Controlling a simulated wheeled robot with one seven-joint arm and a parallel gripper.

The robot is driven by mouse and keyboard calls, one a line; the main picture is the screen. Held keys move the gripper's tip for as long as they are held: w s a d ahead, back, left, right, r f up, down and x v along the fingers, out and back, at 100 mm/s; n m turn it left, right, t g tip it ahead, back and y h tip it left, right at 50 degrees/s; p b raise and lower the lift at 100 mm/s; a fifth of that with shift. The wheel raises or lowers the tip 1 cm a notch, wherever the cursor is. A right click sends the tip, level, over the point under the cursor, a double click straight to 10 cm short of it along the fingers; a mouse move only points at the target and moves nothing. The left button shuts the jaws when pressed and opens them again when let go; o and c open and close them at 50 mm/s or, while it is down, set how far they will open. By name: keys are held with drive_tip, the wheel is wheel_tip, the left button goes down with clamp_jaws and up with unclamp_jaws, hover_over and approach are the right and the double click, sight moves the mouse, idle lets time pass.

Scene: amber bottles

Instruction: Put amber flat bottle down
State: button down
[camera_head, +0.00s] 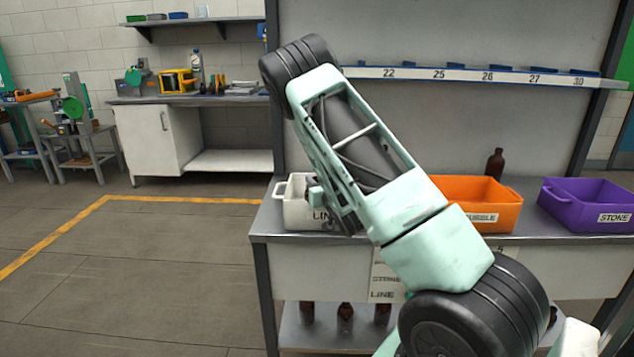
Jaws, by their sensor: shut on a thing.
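My gripper (340,212) is at the white bin (294,208) on the grey workbench, mostly hidden behind my own arm. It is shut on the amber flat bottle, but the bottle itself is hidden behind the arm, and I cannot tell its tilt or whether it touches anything. A dark brown bottle (495,165) stands upright on the bench behind the orange bin; I cannot tell its exact shape.
An orange bin (480,203) and a purple bin (590,207) stand on the workbench (520,240) to the right. A numbered rail (470,75) runs above. Several dark bottles (345,312) stand on the lower shelf. Open floor lies left.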

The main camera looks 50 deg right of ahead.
drive_tip(key=shift+f, duration=0.2)
drive_tip(key=c, duration=1.2)
unclamp_jaws()
drive_tip(key=shift+r, duration=0.1)
drive_tip(key=shift+r, duration=0.1)
drive_tip(key=shift+p+v, duration=2.55)
drive_tip(key=shift+v, duration=3.45)
